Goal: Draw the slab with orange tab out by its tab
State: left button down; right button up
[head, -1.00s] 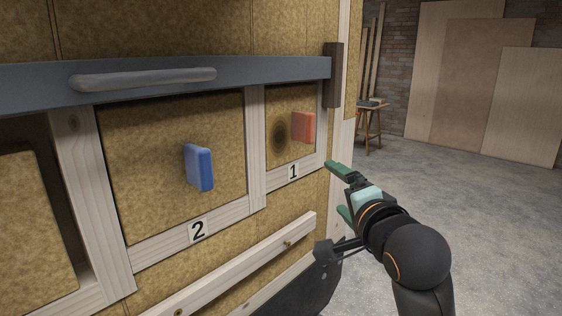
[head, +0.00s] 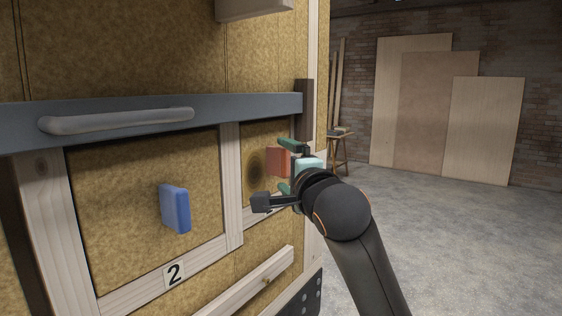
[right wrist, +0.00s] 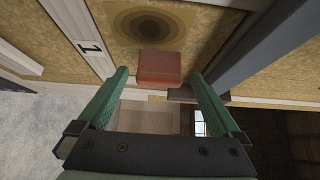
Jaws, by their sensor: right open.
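The orange tab (head: 277,161), a reddish block, stands out from the slab (head: 258,138) in the opening at the right end of the wall. The slab has a dark round ring mark beside the tab. My right gripper (head: 288,167) is open at the tab, one green finger above and one below in the head view. In the right wrist view the tab (right wrist: 160,67) shows between the two fingertips (right wrist: 159,75), with a gap on each side. The gripper partly hides the opening's lower edge. My left gripper is not in view.
A grey bar with a handle (head: 120,119) runs above the openings. A blue tab (head: 175,208) stands on the neighbouring slab, over label 2 (head: 174,275). A wooden rail (head: 245,283) lies below. Open concrete floor (head: 450,230) is to the right.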

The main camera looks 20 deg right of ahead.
aim_at(266, 160)
jog(key=shift+w, duration=1.45)
jog(key=c, duration=1.3)
